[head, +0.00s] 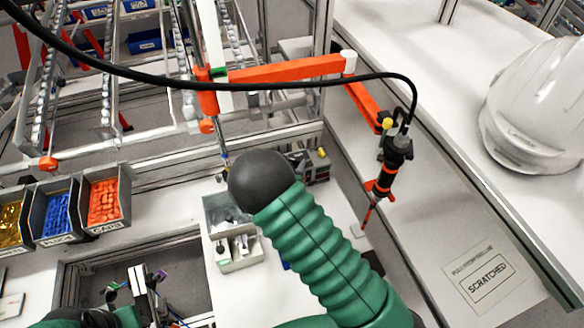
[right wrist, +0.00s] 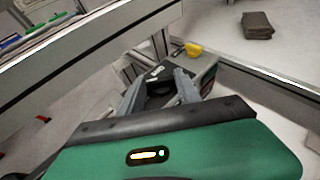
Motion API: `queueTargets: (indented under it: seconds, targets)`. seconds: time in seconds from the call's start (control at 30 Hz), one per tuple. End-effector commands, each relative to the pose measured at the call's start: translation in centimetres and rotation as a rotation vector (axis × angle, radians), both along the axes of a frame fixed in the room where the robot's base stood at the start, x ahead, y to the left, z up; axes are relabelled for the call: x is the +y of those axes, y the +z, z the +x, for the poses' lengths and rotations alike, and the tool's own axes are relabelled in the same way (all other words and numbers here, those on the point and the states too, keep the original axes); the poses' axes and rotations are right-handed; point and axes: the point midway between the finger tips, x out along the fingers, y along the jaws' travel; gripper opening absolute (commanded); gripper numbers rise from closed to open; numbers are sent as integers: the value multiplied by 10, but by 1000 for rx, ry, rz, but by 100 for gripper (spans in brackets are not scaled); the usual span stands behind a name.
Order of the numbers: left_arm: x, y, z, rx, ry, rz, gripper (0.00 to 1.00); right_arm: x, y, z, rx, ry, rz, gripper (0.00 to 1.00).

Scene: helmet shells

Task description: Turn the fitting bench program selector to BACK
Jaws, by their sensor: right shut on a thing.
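The program selector is a black knob (right wrist: 160,88) on top of a small grey box (right wrist: 207,76), seen in the right wrist view. My right gripper (right wrist: 158,90) is shut on this knob, one grey finger on each side. The selector's pointing direction and the BACK label cannot be read. In the head view the box (head: 317,170) shows partly behind my green right arm, which hides the knob and most of the right gripper. My left gripper (head: 143,290) is low at the left in the head view, away from the box; its jaw opening is unclear.
A screwdriver (head: 385,175) hangs from an orange arm right of the box. Grey part bins (head: 232,252) stand left of my right arm. Bins of coloured parts (head: 105,203) stand farther left. A white helmet (head: 535,110) and a SCRATCHED sign (head: 487,277) are on the right.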

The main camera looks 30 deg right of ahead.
Motion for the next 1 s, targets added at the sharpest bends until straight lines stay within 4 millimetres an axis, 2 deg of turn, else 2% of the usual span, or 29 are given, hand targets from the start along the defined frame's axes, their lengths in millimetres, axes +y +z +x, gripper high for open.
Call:
queueTargets:
  seconds: [0.03,0.1,0.3,0.8,0.83,1.0]
  targets:
    - [0,-11,0,0,0,0,36,-2,-1,2,-11,25,-7,0]
    - [0,-17,0,0,0,0,36,-3,0,2,-12,60,-8,0]
    - [0,-28,0,0,0,0,36,-4,3,2,-13,126,-9,0]
    - [0,-29,0,0,0,0,36,-4,7,3,-15,152,-11,0]
    - [0,-29,0,0,0,0,36,-4,7,3,-16,152,-11,41]
    - [0,-29,0,0,0,0,36,-3,5,2,-11,151,-8,62]
